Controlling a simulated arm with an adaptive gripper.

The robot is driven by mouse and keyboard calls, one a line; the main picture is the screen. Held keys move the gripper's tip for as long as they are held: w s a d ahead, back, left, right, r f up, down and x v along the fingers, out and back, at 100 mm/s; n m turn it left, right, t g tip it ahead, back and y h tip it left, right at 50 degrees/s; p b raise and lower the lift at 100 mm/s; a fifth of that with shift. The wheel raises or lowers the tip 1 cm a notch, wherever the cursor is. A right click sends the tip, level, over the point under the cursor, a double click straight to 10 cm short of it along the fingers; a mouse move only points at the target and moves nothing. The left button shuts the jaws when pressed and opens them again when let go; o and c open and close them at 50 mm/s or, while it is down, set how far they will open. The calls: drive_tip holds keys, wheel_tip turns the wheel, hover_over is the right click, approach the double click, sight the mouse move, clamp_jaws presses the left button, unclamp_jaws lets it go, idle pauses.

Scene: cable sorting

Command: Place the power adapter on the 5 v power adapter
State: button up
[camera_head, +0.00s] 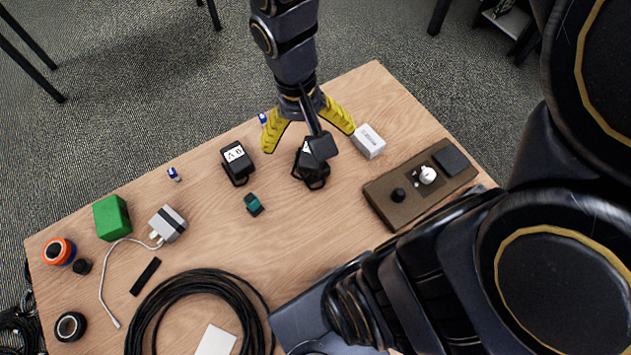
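One black power adapter (237,165) with a white label lies left of my gripper near the table's far side. The label's print is too small to read. A second black adapter (312,182) lies below my gripper and is partly hidden by a dark bar that hangs between the fingers. I cannot tell which of the two is the 5 V one. My gripper (308,140) points down, with its yellow fingers spread wide on either side of the second adapter. I see no contact with it.
A white box (368,141) and a brown tray (380,199) stand to the right. A small teal item (253,204), green cube (111,217), grey charger (167,223) and black cable coil (153,310) lie left and in front. Bare wood (300,235) shows mid-table.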

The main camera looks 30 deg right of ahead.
drive_tip(key=s+a+r+n, duration=0.4)
drive_tip(key=s+a+r, duration=0.1)
drive_tip(key=s, duration=0.5)
drive_tip(key=shift+s+a+g+y, duration=0.2)
drive_tip(key=shift+s+g+y, duration=0.1)
drive_tip(key=shift+y, duration=0.1)
drive_tip(key=shift+w, duration=0.1)
